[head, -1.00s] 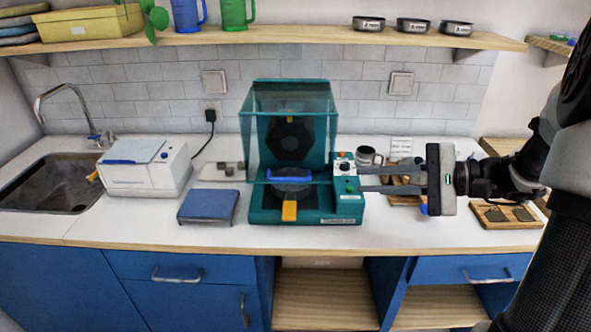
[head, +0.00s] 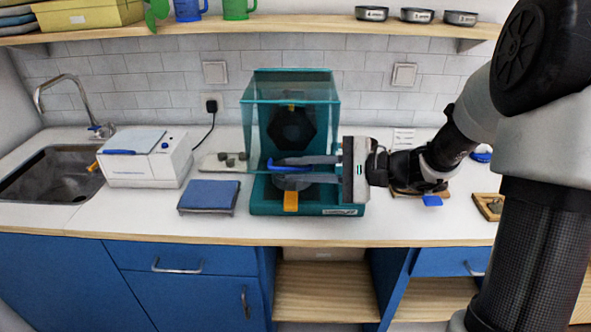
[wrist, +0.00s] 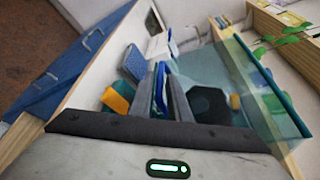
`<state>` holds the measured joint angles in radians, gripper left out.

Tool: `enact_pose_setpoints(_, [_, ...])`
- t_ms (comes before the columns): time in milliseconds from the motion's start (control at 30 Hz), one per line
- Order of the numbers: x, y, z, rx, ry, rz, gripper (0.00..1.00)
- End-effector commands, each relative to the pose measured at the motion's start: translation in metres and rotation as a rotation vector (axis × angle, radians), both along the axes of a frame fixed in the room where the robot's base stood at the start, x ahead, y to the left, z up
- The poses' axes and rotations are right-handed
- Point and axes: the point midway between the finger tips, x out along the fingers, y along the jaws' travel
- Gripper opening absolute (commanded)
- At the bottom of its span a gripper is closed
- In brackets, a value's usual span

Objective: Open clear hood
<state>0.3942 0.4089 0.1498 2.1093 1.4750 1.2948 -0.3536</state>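The clear hood (head: 262,125) is a teal-tinted see-through cover over a teal machine (head: 330,209), and it looks lowered. Its blue handle bar (head: 272,165) runs along the hood's lower front edge. My gripper (head: 280,170) reaches in from the right, with its two fingers apart at the handle. In the wrist view the handle (wrist: 161,84) shows between the fingers, and the hood (wrist: 235,75) is at the right. Whether the fingers touch the handle cannot be told. My gripper hides part of the handle and the machine's right side.
A yellow-orange tab (head: 291,201) sticks out at the machine's front. A blue pad (head: 208,196) and a white box device (head: 147,160) stand to the left. A wooden shelf (head: 300,27) runs above. The counter in front of the machine is clear.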

Motion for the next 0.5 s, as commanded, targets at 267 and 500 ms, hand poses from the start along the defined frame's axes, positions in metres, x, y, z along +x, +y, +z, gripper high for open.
enact_pose_setpoints(267, [0.0039,0.01,-0.0023,0.0,0.0,-0.001,0.16])
enact_pose_setpoints(500, [0.0037,0.0098,-0.0022,-0.001,0.0,-0.001,0.03])
